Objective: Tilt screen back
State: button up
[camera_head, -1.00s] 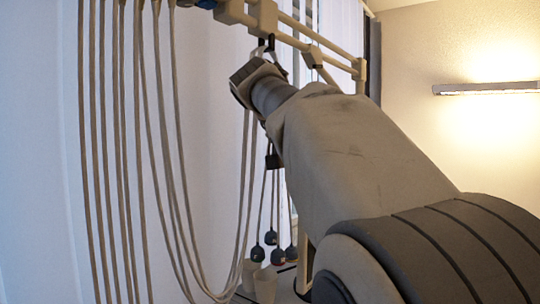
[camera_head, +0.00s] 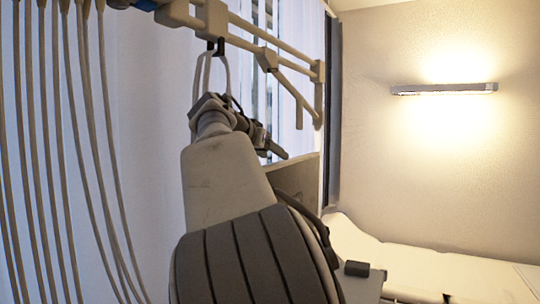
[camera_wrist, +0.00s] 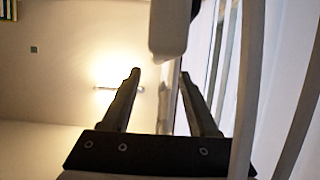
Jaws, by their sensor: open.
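No screen can be made out for certain. In the head view, a pale flat panel (camera_head: 303,180) stands partly hidden behind my arm, and I cannot tell whether it belongs to the screen. My gripper (camera_head: 281,153) is small and dark there, pointing right and down near the panel's upper edge; contact cannot be told. In the wrist view my gripper (camera_wrist: 160,74) is open, its two dark fingers apart with nothing held between them. A pale rounded piece (camera_wrist: 168,30) hangs close beyond the fingertips.
Beige rails (camera_head: 285,40) run overhead, with a loop strap (camera_head: 226,72) hanging near my wrist. Long cables (camera_head: 85,130) hang at the left. A lit wall lamp (camera_head: 445,89) is at the right, above a pale bed-like surface (camera_head: 400,258). The space before the right wall looks open.

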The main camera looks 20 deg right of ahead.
aim_at(281, 161)
jog(key=p+x, duration=0.1)
jog(key=x, duration=0.5)
jog(key=shift+w+d+f+p, duration=0.1)
jog(key=shift+w+d+p, duration=0.05)
jog(key=shift+p, duration=0.2)
jog(key=shift+c, duration=0.2)
grip_shut()
dwell(0.9)
